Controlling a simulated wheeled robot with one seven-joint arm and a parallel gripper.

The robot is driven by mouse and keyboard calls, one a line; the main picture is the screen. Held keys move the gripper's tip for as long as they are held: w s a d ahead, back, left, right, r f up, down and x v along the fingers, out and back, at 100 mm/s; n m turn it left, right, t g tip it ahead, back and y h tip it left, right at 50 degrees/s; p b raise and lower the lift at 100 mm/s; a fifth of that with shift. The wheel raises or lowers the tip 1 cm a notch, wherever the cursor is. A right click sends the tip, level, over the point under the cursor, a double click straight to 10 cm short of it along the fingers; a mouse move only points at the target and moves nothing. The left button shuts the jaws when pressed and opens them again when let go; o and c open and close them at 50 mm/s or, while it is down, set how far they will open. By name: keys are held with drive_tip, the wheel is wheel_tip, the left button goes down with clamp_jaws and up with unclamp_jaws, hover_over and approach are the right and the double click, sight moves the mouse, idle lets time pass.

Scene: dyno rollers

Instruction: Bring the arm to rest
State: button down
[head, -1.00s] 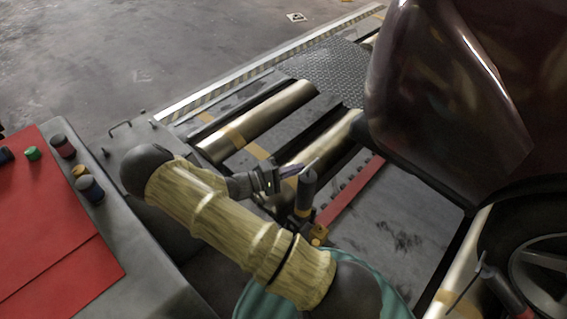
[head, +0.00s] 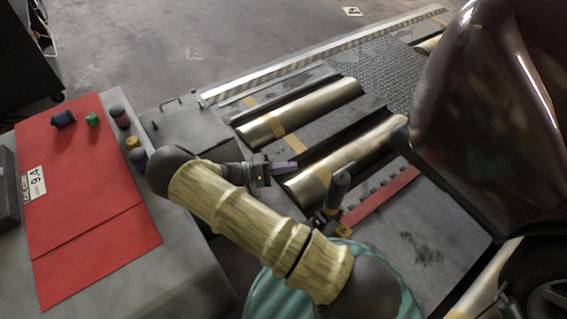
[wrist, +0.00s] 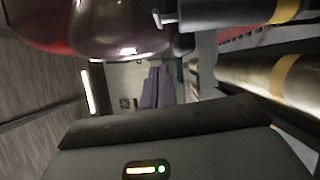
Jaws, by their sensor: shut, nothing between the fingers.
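My arm reaches across the middle of the head view, with the elbow at the lower right and the wrist bent at the left. My gripper (head: 289,168) points right, above the gap beside the rollers. Its fingers are together and hold nothing. In the wrist view the gripper's fingers (wrist: 157,88) show as dark, narrow shapes close together in the middle.
Metal rollers (head: 305,110) lie behind the gripper. A dark upright post (head: 338,188) stands just right of the fingertips, by a red strip (head: 382,196). A dark red car (head: 490,110) fills the right.

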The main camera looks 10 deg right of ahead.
drive_tip(key=shift+w+a, duration=0.1)
idle(0.5)
drive_tip(key=s+d+r+t+y+p, duration=0.1)
drive_tip(key=s+r+y+p, duration=0.4)
drive_tip(key=r, duration=0.5)
drive_tip(key=s+d+r+m+t+y+p, duration=0.1)
drive_tip(key=s+d+r+y+p, duration=0.15)
drive_tip(key=r+y, duration=0.55)
drive_tip(key=s+r+t+y+p, duration=0.1)
drive_tip(key=s+r+y+p, duration=0.3)
drive_tip(key=r, duration=0.7)
wheel_tip(320, 180, up, 37)
drive_tip(key=m+y+p, duration=0.1)
drive_tip(key=p, duration=3.6)
drive_tip(key=shift+s+d, duration=0.15)
drive_tip(key=shift+s, duration=0.2)
